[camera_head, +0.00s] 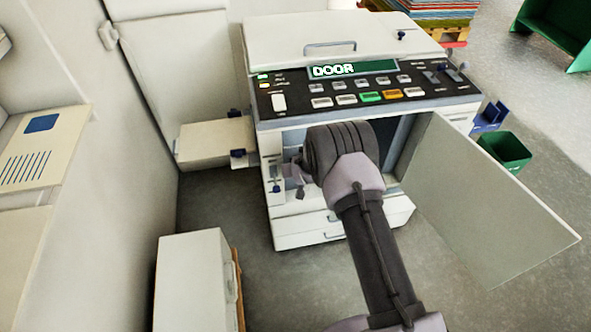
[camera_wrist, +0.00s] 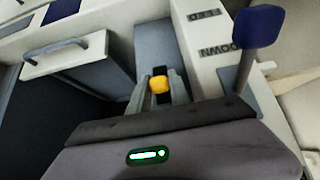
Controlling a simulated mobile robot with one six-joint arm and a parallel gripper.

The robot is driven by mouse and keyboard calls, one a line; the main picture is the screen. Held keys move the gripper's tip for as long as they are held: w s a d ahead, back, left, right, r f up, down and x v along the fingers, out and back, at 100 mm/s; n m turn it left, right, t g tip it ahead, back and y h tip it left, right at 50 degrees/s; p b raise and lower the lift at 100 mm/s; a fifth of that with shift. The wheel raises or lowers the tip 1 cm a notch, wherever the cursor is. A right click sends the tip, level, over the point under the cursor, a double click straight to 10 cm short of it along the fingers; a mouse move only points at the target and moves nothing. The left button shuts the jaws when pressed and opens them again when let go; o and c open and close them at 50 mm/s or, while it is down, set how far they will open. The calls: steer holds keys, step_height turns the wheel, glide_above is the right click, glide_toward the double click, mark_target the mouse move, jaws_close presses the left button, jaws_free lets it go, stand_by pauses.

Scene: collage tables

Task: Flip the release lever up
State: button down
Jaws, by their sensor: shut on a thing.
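The copier (camera_head: 350,50) stands with its front door (camera_head: 490,200) swung open to the right, and its panel reads DOOR. In the wrist view, a small orange-yellow knob (camera_wrist: 160,85) on a dark stem sits between the fingertips of my gripper (camera_wrist: 161,88), which is shut on it. The knob looks like the end of the release lever; whether it is up or down I cannot tell. In the head view, my gripper (camera_head: 299,172) reaches into the left of the opening, and my wrist hides the knob.
A blue-tipped lever (camera_wrist: 258,26) stands close to the right of my gripper, beside lettering reading DOWN. A side tray (camera_head: 215,140) juts left from the copier. A white cabinet (camera_head: 190,280) stands at the front left, and a green bin (camera_head: 504,152) behind the door.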

steer(key=shift+r, duration=0.1)
steer(key=c, duration=1.2)
jaws_free()
steer(key=p+v, duration=0.6)
steer(key=v, duration=1.1)
steer(key=shift+s, duration=0.15)
